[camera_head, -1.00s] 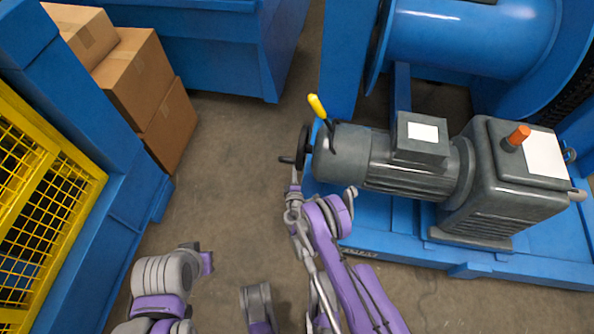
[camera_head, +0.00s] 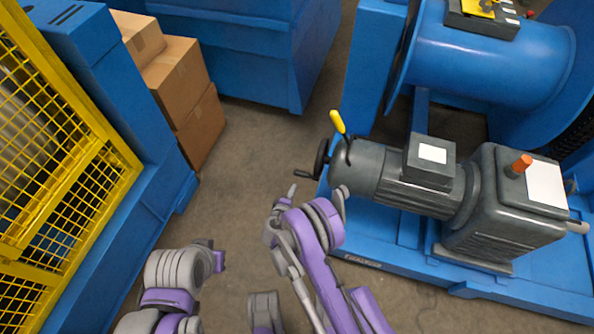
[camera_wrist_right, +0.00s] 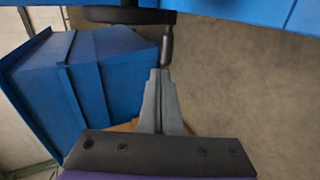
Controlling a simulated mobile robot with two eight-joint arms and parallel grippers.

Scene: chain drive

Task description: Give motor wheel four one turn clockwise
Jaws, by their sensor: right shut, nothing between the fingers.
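The black hand wheel (camera_head: 321,158) sits on the left end of the grey motor (camera_head: 385,178), with its crank handle (camera_head: 303,174) sticking out to the left. I cannot read a number on it. My right gripper (camera_head: 292,189) is just below and left of the handle, apparently apart from it. In the right wrist view, the shut, empty fingers (camera_wrist_right: 159,74) point up at the dark handle (camera_wrist_right: 167,46), below the wheel's rim (camera_wrist_right: 128,15). Whether the tips touch the handle is hard to tell.
A yellow-gripped lever (camera_head: 338,122) rises beside the wheel. The motor stands on a blue base frame (camera_head: 400,262). Cardboard boxes (camera_head: 178,75), a blue bin (camera_head: 250,60) and a yellow mesh guard (camera_head: 60,150) stand to the left. The brown floor between is open.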

